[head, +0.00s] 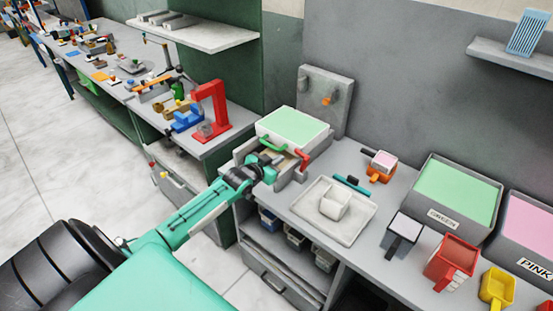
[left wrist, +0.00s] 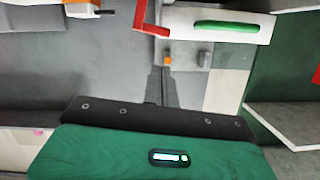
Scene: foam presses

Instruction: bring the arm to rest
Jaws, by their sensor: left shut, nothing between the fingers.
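My left gripper (head: 272,173) is shut and empty. It is in front of the foam press (head: 292,129), a grey and white unit with a pale green top, a green handle (head: 271,145) and a red lever (head: 303,158). In the left wrist view, the dark closed fingers (left wrist: 163,88) point towards the press's white front, with its green handle (left wrist: 225,27) and red lever (left wrist: 143,22) beyond them. I cannot tell whether the fingers touch the press. My right gripper is not in view.
A white tray (head: 305,207) holding a small white box is right of the gripper. Further right are a GREEN bin (head: 456,219), a PINK bin (head: 535,270), a red container (head: 452,262) and a yellow scoop (head: 496,288). A red press frame (head: 218,100) stands on the left bench.

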